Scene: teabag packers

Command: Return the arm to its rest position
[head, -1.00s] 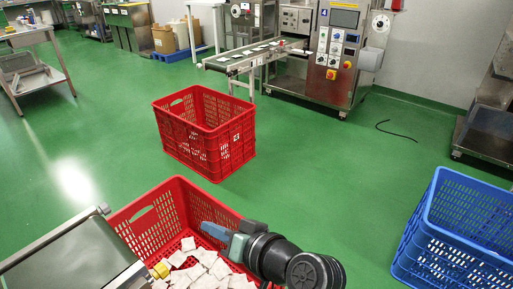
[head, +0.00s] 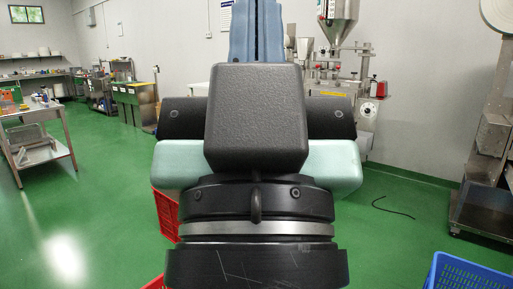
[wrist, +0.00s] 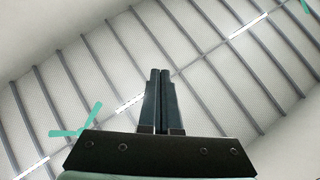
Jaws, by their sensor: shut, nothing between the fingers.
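My gripper (head: 257,30) stands upright, large and close, in the middle of the head view, with its blue fingers pointing up. In the wrist view my gripper (wrist: 160,75) has its two dark fingers side by side, shut with nothing between them.
A blue crate (head: 470,272) is at the lower right. Parts of red crates (head: 165,215) show behind my arm at the left. A packing machine (head: 340,85) stands behind, partly hidden. A steel table (head: 40,110) stands far left.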

